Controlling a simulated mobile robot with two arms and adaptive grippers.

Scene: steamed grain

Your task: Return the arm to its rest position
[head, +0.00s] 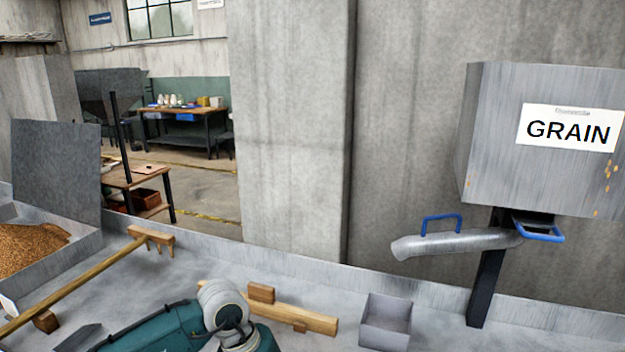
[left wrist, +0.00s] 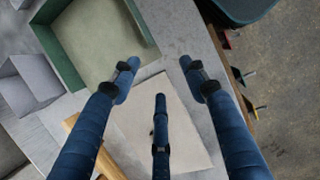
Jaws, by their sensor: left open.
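My left gripper (left wrist: 160,75) shows in the left wrist view with its blue fingers spread apart and nothing between them. It is above a pale flat panel (left wrist: 180,125) on the grey worktop. A teal arm link of mine with a pale joint crosses the bottom of the head view, where no fingers show. My right gripper is in neither view.
A hopper marked GRAIN (head: 490,140) with a metal spout (head: 455,243) stands right. A grey box (head: 385,330), wooden bar (head: 295,315), wooden rake (head: 75,285) and grain bin (head: 85,250) occupy the worktop. A green-walled tray (left wrist: 143,25) is near the gripper.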

